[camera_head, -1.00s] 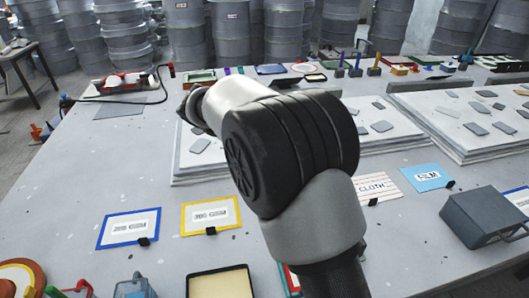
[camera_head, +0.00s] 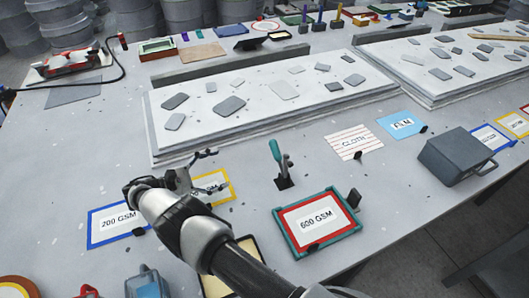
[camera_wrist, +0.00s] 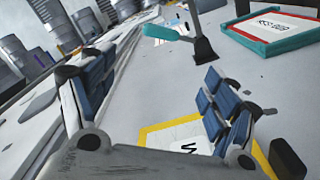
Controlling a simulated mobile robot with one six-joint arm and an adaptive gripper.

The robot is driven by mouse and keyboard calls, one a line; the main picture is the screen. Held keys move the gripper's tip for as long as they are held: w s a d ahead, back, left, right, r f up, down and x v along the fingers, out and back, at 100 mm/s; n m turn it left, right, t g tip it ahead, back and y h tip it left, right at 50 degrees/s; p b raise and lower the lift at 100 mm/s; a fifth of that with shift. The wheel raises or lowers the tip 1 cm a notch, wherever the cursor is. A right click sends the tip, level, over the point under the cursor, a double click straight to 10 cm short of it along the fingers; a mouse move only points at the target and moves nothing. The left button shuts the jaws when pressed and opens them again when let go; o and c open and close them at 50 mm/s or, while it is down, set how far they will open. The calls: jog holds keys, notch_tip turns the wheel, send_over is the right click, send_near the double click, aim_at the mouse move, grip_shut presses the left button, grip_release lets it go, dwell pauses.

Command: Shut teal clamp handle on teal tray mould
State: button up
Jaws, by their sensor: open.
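The teal tray mould (camera_head: 330,238) lies on the table with a red-framed card marked 600 GSM inside it. It shows at the top right of the wrist view (camera_wrist: 247,38). The teal clamp handle (camera_head: 275,151) stands up, leaning slightly, from a dark clamp base (camera_head: 284,183) just behind the tray's left end. In the wrist view the teal handle (camera_wrist: 160,33) sticks out to the left of its dark post (camera_wrist: 203,48). My gripper (camera_head: 212,168) is open and empty, left of the clamp and above the yellow-framed card. Its blue-padded fingers (camera_wrist: 155,85) are apart, short of the handle.
A yellow-framed card (camera_head: 222,195) and a blue-framed 200 GSM card (camera_head: 95,228) lie near my gripper. A low white slab (camera_head: 260,118) with grey pieces lies behind. Bare table surrounds the clamp.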

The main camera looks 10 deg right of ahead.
aim_at(278, 158)
jog(key=w+d, duration=0.1)
jog(key=d, duration=0.4)
jog(key=w+d, duration=0.1)
jog(key=d, duration=0.5)
jog(key=w+d+p, duration=0.1)
jog(key=d, duration=0.4)
jog(key=shift+d, duration=0.15)
